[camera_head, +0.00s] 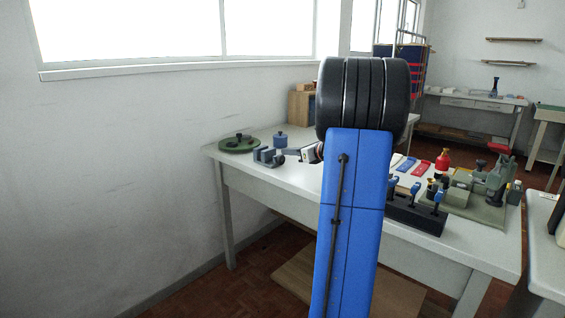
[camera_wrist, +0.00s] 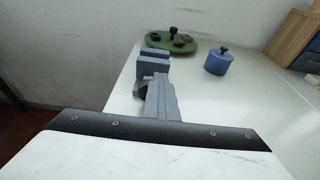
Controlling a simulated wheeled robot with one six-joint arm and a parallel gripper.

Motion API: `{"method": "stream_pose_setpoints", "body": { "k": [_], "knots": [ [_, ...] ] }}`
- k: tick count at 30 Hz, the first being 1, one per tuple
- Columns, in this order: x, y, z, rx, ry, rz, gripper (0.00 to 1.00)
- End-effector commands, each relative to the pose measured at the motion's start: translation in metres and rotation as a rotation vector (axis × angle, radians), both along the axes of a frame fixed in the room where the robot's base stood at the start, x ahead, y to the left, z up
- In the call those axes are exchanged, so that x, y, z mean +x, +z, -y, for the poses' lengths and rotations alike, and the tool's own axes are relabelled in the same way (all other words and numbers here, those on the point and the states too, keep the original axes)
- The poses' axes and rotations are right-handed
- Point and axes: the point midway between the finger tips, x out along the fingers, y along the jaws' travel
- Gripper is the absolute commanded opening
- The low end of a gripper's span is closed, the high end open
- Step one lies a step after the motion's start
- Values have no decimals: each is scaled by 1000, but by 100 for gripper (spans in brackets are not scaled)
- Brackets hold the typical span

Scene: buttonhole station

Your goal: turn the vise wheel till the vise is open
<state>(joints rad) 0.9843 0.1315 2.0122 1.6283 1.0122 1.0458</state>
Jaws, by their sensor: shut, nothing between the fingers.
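The vise (camera_head: 266,155) is a small grey-blue block with two jaws near the left end of the white table. In the wrist view the vise (camera_wrist: 153,60) stands just beyond my fingers, and I cannot tell exactly how wide its jaw gap is. A dark round part, seemingly the vise wheel (camera_wrist: 139,90), shows at the near side of the vise, partly hidden by my fingers. My gripper (camera_wrist: 157,80) is shut and empty, its tips at or very close to the wheel; contact is unclear. In the head view my gripper (camera_head: 287,151) is small, right of the vise.
A green round tray (camera_wrist: 172,43) with dark items lies behind the vise. A blue lidded pot (camera_wrist: 218,62) stands to its right. A wooden box (camera_head: 301,108) is at the back. Blue-handled tools in a dark rack (camera_head: 415,216) stand further right.

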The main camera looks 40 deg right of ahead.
Motion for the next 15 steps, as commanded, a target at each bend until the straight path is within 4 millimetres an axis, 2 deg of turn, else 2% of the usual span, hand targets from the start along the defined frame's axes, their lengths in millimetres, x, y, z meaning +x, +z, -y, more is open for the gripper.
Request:
{"method": "stream_pose_setpoints", "body": {
  "k": [10, 15],
  "knots": [
    [0, 5, 3, 2, 0, -3, 0],
    [-8, 6, 4, 1, -1, -2, 0]
  ]
}}
